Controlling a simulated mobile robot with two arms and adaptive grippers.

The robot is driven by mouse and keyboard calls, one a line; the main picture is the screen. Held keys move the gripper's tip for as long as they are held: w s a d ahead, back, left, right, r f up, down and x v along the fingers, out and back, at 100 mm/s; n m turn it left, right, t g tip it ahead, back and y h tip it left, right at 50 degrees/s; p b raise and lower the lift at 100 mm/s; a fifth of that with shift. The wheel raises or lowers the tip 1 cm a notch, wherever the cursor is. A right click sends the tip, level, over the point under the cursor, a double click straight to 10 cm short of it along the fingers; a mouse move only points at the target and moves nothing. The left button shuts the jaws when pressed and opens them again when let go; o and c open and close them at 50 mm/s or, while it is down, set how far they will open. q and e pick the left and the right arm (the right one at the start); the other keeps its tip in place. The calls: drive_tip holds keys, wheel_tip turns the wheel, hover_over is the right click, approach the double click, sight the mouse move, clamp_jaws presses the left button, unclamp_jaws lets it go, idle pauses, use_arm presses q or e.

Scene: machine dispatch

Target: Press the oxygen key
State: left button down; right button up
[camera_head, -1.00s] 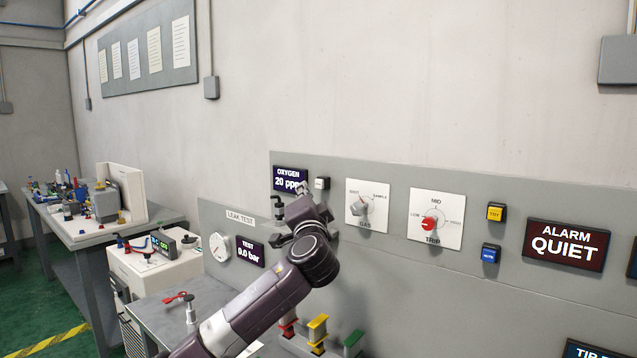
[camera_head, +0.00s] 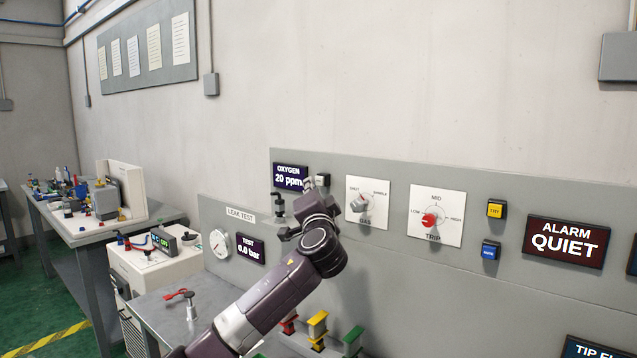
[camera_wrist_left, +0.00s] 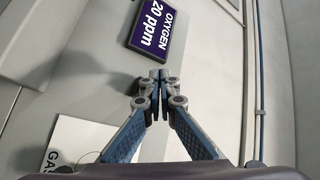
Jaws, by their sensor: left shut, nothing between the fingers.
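The oxygen display (camera_head: 290,177) on the grey wall panel reads 20 ppm. A small pale key (camera_head: 321,180) sits just right of it, partly covered by my left gripper. My left gripper (camera_head: 308,185) is shut and empty, with its tips at the key's left side in the head view. I cannot tell whether they touch it. In the left wrist view the closed fingertips (camera_wrist_left: 157,76) point at the panel beside the oxygen display (camera_wrist_left: 153,26), and the key is hidden there. My right gripper is out of view.
To the right are the gas selector (camera_head: 364,203), the red trip knob (camera_head: 429,220), a yellow button (camera_head: 496,209), a blue button (camera_head: 490,250) and the alarm display (camera_head: 566,243) reading QUIET. A pressure gauge (camera_head: 220,244) and test display (camera_head: 251,250) are lower left.

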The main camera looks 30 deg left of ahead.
use_arm(q)
drive_tip(key=shift+w, duration=0.15)
idle(0.7)
drive_tip(key=shift+w+d, duration=0.1)
drive_tip(key=shift+w, duration=0.2)
drive_tip(key=shift+w, duration=0.45)
idle(0.7)
drive_tip(key=shift+s, duration=0.1)
drive_tip(key=shift+s+b, duration=0.35)
drive_tip(key=shift+s, duration=0.45)
drive_tip(key=s, duration=0.3)
drive_tip(key=s+b, duration=0.1)
drive_tip(key=s, duration=0.1)
drive_tip(key=shift+a, duration=0.25)
